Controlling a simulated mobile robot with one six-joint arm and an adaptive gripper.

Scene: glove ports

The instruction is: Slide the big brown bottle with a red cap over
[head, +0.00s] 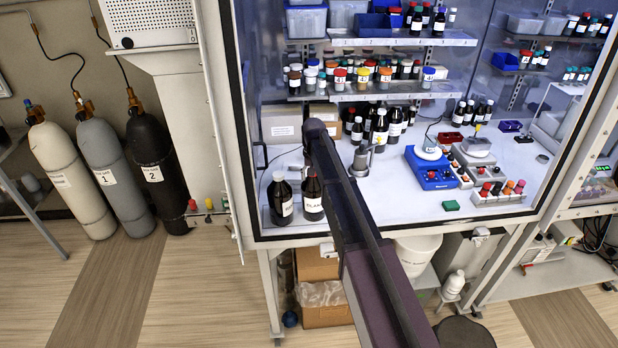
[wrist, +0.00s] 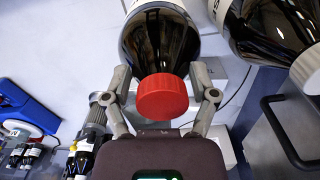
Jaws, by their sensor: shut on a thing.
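The big brown bottle (wrist: 155,40) with a red cap (wrist: 162,97) stands upright in the wrist view, its neck and shoulder between the fingers of my gripper (wrist: 160,75). The fingers bear on it from both sides. In the head view the same bottle (head: 313,205) stands at the front left of the cabinet floor. My arm end hangs just above it there and hides most of the gripper.
A second brown bottle with a pale cap (head: 281,200) stands close on its left in the head view. A metal object (head: 362,160) and several dark bottles stand behind right. A blue stirrer (head: 430,170) is farther right. Bare floor (head: 395,205) lies between.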

